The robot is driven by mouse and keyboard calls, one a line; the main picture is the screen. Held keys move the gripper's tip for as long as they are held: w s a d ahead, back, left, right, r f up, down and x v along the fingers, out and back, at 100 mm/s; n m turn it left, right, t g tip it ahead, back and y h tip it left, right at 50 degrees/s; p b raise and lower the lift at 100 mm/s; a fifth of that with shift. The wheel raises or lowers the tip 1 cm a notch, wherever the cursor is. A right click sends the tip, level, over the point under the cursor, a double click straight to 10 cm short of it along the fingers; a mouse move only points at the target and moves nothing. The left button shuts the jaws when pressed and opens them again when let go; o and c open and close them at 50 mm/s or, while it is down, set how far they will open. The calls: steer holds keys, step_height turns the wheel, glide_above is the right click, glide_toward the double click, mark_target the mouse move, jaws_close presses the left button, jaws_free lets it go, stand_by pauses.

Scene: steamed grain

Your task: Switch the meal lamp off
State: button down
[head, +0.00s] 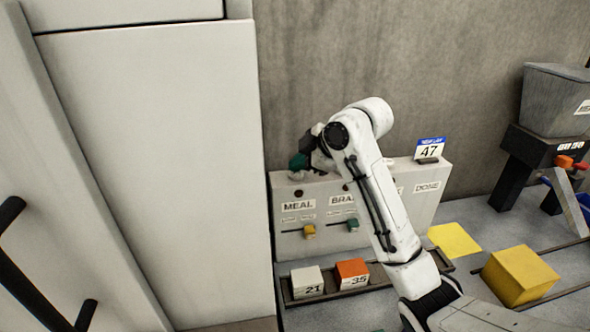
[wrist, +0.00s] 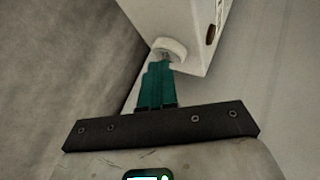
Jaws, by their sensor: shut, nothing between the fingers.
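The pale control box (head: 285,245) stands against the wall in the head view. Its MEAL label (head: 298,206) is at the left, with a dark red round lamp (head: 298,193) above it that looks unlit. A pale round knob (head: 296,175) sits on the box's top at the left end; it also shows in the wrist view (wrist: 172,46). My gripper (head: 298,167) has green fingers, shut and empty, with the tips at or just above the knob. In the wrist view, the fingertips (wrist: 162,64) meet the knob's edge; I cannot tell whether they touch.
A tall white cabinet (head: 150,150) stands close at the left. Yellow and green sliders (head: 309,231) are on the box's front. A tray (head: 287,293) with white and orange cubes lies before it. A yellow block (head: 519,275) and a grey hopper (head: 552,100) are at the right.

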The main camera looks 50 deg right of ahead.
mark_target(299, 174)
steer(key=shift+r, duration=0.15)
step_height(299, 174, up, 6)
steer(key=p, duration=0.5)
stand_by(0.3)
stand_by(1.3)
